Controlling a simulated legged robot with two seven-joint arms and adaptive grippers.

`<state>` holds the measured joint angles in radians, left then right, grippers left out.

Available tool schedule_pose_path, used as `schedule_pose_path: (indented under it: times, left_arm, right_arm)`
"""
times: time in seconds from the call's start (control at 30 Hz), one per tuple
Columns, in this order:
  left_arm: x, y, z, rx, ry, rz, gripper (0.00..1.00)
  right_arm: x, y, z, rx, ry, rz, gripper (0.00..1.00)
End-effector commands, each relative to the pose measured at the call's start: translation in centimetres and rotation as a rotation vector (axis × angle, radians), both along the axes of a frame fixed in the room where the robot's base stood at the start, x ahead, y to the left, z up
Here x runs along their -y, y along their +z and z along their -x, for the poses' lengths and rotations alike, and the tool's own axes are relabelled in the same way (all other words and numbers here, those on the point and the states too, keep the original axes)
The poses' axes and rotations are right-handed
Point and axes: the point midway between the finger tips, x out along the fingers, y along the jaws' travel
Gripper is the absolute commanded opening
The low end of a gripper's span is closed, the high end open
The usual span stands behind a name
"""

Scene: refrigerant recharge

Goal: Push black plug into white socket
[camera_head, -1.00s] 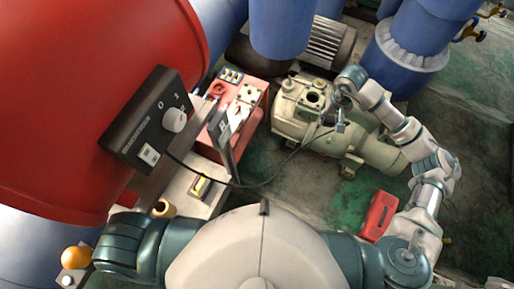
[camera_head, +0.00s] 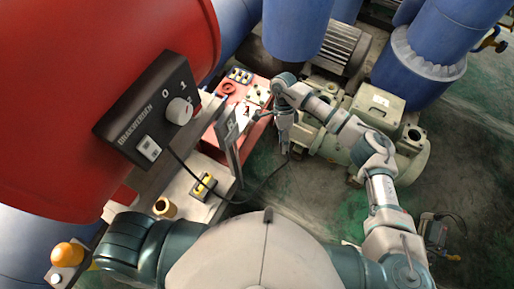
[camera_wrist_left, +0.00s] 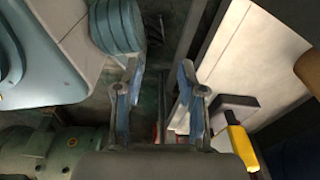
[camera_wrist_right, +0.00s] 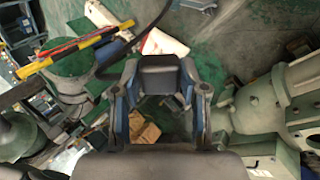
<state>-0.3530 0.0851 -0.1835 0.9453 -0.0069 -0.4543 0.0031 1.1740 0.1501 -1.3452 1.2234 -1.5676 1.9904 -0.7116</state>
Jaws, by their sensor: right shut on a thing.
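The black plug shows as a dark block (camera_wrist_right: 158,76) between the fingers of my right gripper (camera_wrist_right: 158,92) in the right wrist view. In the head view my right gripper (camera_head: 284,148) points down, just right of the red box, shut on the plug; the plug itself is hard to make out there. A black cable (camera_head: 262,187) runs from it toward the control box. A pale plate (camera_head: 257,95) on top of the red box (camera_head: 262,128) looks like the white socket; it is apart from the gripper. My left gripper (camera_wrist_left: 160,85) is open and empty in the left wrist view.
A black control box (camera_head: 148,110) with a white knob is fixed to the red tank (camera_head: 90,70). A dark upright panel (camera_head: 228,150) stands left of my right gripper. A green-grey pump (camera_head: 385,110) lies behind the right arm. Green floor (camera_head: 310,190) is open in front.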

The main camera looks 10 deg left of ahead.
Motion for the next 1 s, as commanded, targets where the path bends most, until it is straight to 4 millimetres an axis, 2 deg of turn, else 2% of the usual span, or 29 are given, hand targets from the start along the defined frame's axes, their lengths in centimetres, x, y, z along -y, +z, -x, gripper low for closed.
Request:
schedule_pose_path:
  times: [0.03,0.27,0.47,0.67,0.8,1.0]
  left_arm:
    - [0.2,-0.2,-0.3,0.002,0.001,0.001,0.40]
    - [0.4,-0.1,-1.8,0.010,0.003,0.002,0.40]
    - [0.6,-0.1,-3.0,0.013,0.004,0.004,0.40]
    - [0.9,0.2,-4.5,0.020,0.007,0.006,0.40]
    - [1.1,0.5,-5.6,0.024,0.009,0.007,0.40]
    - [1.3,1.2,-6.8,0.027,0.011,0.009,0.40]
  right_arm:
    - [-0.7,-0.7,0.3,-0.048,-0.107,0.004,0.07]
    - [-3.5,-1.6,1.4,-0.238,-0.594,-0.014,0.07]
    - [-6.0,-2.3,2.3,-0.423,-1.063,-0.119,0.07]
    - [-8.1,-2.8,2.9,-0.595,-1.507,-0.330,0.07]
    - [-9.2,-3.3,2.7,-0.696,-1.766,-0.538,0.07]
    - [-9.4,-4.0,1.8,-0.765,-1.951,-0.777,0.07]
